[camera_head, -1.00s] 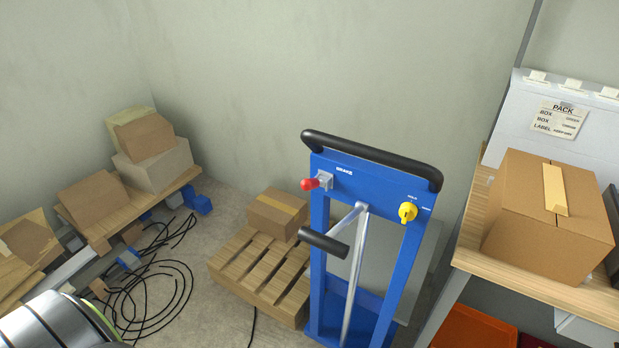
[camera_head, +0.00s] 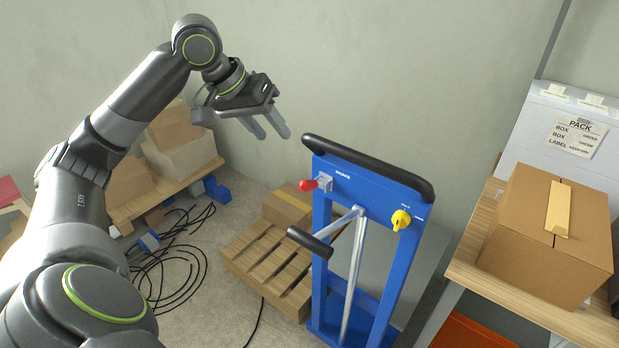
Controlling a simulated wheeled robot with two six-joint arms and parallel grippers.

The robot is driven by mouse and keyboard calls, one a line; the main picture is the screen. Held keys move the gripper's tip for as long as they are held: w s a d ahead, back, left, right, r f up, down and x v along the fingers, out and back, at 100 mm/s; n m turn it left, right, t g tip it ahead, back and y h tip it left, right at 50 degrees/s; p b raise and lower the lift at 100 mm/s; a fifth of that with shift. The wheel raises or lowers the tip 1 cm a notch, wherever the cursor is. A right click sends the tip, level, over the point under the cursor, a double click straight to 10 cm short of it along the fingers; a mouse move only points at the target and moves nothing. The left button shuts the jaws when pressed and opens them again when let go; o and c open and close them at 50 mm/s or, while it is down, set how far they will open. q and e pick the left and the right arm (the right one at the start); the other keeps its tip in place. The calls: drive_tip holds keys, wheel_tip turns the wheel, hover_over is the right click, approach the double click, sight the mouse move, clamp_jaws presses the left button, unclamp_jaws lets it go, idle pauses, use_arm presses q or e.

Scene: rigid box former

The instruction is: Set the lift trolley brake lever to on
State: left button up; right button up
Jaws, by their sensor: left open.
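The blue lift trolley (camera_head: 375,222) stands upright in the middle, with a black handlebar (camera_head: 368,167) across its top. The brake lever, with a red knob (camera_head: 308,185), sits on a grey mount at the upper left of the trolley panel, beside the white word BRAKE. The red knob points left. A yellow knob (camera_head: 401,220) is at the panel's right side. My left gripper (camera_head: 268,127) is open and empty, above and left of the red knob and apart from the trolley. My right gripper is not in view.
A black-gripped silver lever (camera_head: 310,243) juts out from the trolley's front. A wooden pallet with a carton (camera_head: 288,207) stands behind left. A bench with a large taped carton (camera_head: 548,235) is at right. Black cable (camera_head: 180,265) lies coiled on the floor at left.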

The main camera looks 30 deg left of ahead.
sight(312, 185)
use_arm(q)
drive_tip(key=x, duration=0.5)
drive_tip(key=s+x, duration=0.1)
drive_tip(key=x, duration=1)
drive_tip(key=shift+s+d+f, duration=0.15)
drive_tip(key=shift+s+f, duration=0.05)
drive_tip(key=shift+f, duration=0.05)
clamp_jaws()
